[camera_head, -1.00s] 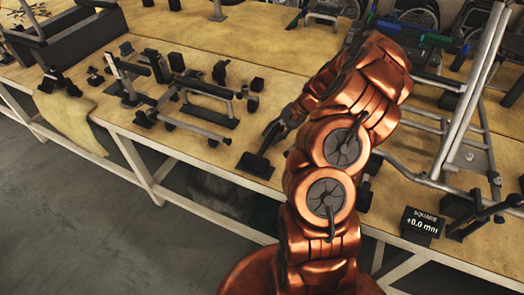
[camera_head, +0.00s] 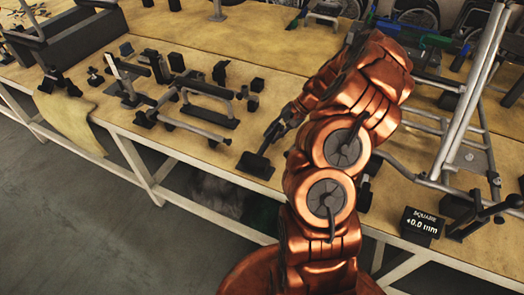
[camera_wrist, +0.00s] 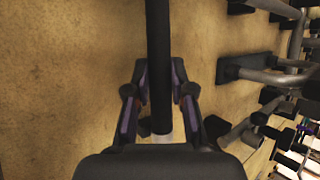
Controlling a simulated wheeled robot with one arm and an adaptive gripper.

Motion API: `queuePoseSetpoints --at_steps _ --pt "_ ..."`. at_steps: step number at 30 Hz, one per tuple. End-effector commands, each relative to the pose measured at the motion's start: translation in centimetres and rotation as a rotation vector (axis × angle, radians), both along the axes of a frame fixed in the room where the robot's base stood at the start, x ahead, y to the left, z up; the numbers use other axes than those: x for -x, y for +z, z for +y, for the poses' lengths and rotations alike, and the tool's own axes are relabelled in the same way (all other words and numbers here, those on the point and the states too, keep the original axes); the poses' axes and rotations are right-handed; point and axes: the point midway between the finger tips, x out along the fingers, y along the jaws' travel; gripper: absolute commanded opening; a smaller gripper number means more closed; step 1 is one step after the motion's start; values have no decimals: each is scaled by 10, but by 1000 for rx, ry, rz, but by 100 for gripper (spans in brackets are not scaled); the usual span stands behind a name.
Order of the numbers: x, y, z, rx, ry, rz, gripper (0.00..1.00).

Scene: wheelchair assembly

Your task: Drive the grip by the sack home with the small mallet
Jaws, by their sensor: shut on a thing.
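My gripper (camera_wrist: 158,97) is shut around a dark round bar, which looks like the handle of the small mallet (camera_wrist: 159,45). The bar runs from the top of the wrist view down between the two fingers, to a pale end below them. In the head view my gripper (camera_head: 281,124) is low over the near table edge, partly hidden by my arm. A dark block (camera_head: 255,165) shows just below it. The tan sack (camera_head: 72,118) hangs over the table edge at the left. A dark part with black ends (camera_head: 58,81), seemingly the grip, lies beside it.
Several dark brackets and a grey tube frame (camera_head: 208,112) stand between the sack and my gripper. A silver wheelchair frame (camera_head: 452,130) and a display block (camera_head: 421,226) are at the right. Bare tabletop (camera_head: 270,55) lies behind my gripper.

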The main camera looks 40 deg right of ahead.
Motion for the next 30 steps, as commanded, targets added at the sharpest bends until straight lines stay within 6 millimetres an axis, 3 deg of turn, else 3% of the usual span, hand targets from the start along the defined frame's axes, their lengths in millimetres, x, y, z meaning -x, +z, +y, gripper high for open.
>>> queuePoseSetpoints --at_steps 30 --pt "0 64 0 0 -1 -1 0"
